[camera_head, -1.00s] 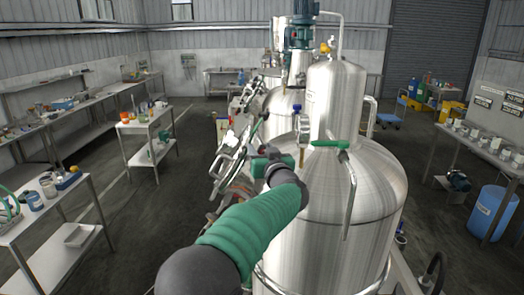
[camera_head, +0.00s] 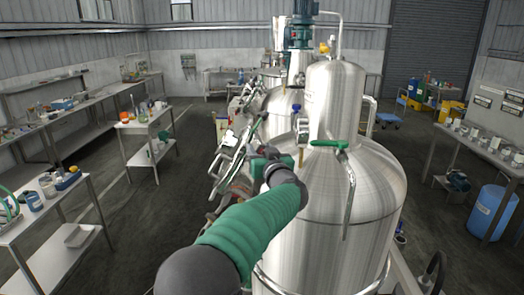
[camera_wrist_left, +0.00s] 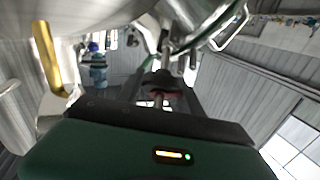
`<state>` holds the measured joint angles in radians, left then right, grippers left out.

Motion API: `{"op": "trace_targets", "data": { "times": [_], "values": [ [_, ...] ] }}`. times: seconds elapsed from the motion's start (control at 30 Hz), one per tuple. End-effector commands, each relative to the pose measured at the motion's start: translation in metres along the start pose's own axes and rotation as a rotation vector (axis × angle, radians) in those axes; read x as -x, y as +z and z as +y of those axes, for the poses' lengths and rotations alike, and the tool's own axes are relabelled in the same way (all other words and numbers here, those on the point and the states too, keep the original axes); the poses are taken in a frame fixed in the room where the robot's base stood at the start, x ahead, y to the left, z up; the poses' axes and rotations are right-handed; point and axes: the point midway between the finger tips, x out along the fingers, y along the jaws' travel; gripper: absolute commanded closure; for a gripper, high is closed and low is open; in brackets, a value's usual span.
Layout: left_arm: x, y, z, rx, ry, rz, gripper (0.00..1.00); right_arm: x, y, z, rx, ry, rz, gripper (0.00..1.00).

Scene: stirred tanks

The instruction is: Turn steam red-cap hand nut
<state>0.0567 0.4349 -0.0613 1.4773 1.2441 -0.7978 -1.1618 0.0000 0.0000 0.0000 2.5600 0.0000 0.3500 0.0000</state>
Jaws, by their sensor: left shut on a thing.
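My left gripper (camera_head: 262,157) reaches forward from the bottom of the head view to the left side of the large steel tank (camera_head: 345,215). In the left wrist view, the gripper (camera_wrist_left: 158,98) has its two dark fingers on either side of a small dark red-capped hand nut (camera_wrist_left: 163,88), and it is shut on it. The nut sits near bright metal fittings under the tank's curved wall. In the head view the nut is hidden behind the gripper and arm. My right gripper is not in view.
A blue-topped valve (camera_head: 300,130) stands close right of my gripper. Metal pipes and clamps (camera_head: 228,160) crowd its left. Shelves (camera_head: 145,135) stand farther left, with open floor between.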

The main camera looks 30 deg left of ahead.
Motion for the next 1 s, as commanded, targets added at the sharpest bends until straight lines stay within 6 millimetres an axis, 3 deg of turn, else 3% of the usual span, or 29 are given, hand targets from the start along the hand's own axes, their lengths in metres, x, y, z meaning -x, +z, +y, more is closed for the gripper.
{"op": "trace_targets", "data": {
  "times": [0.03, 0.07, 0.2, 0.67, 0.77, 1.0],
  "values": [
    [-0.001, 0.007, 0.000, -0.004, 0.000, -0.012, 0.97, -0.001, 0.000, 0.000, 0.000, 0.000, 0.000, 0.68],
    [-0.001, 0.007, 0.000, -0.004, 0.000, -0.012, 0.53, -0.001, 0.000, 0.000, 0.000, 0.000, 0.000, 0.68],
    [-0.001, 0.005, 0.000, -0.003, 0.000, -0.008, 0.36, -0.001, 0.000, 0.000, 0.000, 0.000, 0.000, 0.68],
    [0.009, 0.002, 0.001, -0.001, 0.001, -0.001, 0.36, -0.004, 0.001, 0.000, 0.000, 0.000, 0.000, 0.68],
    [0.027, 0.004, 0.001, 0.000, 0.003, 0.000, 0.36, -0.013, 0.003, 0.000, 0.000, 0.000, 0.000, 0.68],
    [0.098, 0.005, 0.001, 0.001, 0.004, 0.001, 0.36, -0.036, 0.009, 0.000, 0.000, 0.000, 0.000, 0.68]
  ]
}}
